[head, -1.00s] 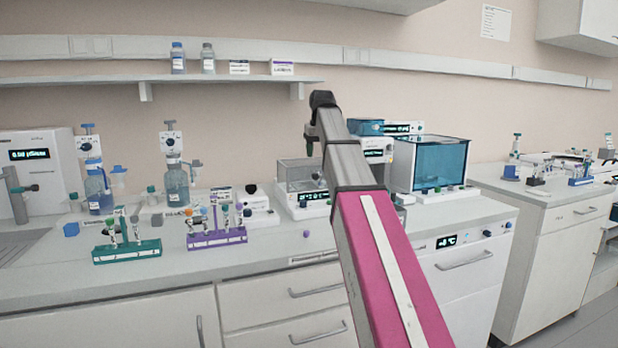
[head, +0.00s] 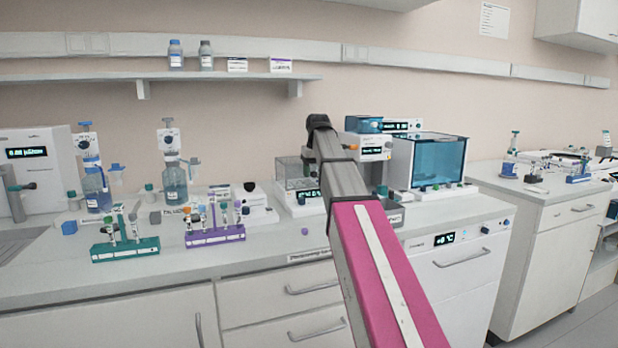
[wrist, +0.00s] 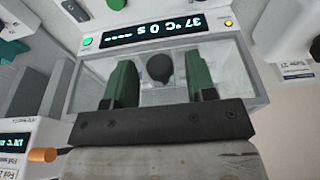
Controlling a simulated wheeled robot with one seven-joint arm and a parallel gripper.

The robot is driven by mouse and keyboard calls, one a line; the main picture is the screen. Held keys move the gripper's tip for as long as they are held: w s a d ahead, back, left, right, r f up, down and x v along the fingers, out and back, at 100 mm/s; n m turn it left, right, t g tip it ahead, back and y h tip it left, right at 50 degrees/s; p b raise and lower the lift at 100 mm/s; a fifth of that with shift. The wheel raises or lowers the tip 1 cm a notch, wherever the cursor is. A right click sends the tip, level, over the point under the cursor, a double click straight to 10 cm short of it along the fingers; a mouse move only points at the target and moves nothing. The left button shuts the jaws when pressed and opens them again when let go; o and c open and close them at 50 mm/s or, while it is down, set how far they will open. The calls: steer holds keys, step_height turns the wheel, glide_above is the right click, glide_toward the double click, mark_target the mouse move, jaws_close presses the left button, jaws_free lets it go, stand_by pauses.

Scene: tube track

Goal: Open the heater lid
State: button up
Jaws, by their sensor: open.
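The heater (head: 297,201) is a white box on the bench with a lit display, partly hidden behind my arm in the head view. Its clear lid (head: 290,171) is shut on top. In the wrist view the heater's display (wrist: 155,32) reads 37 °C, and the see-through lid (wrist: 232,72) has a dark round knob (wrist: 160,68). My gripper (wrist: 161,72) is open, its two green fingers apart on either side of the knob in that view. A gap shows between each finger and the knob. My gripper is hidden behind my arm in the head view.
Right of the heater stand a device with an orange knob (head: 375,151) and a teal-windowed box (head: 437,163). A purple tube rack (head: 215,237) and a green tube rack (head: 125,250) stand to the left. The bench front before the heater is mostly clear.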

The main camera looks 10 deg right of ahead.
steer(key=c, duration=0.7)
steer(key=shift+w+a+r, duration=0.1)
steer(key=shift+w+r, duration=0.25)
steer(key=shift+r, duration=0.55)
steer(key=shift+w+a+r, duration=0.1)
steer(key=shift+w+r, duration=0.2)
steer(key=shift+r, duration=0.6)
steer(key=shift+w+a+r, duration=0.1)
steer(key=shift+w+r, duration=0.4)
steer(key=shift+r, duration=0.3)
steer(key=shift+w+a+r, duration=0.1)
steer(key=shift+w+r, duration=0.35)
steer(key=shift+r, duration=0.3)
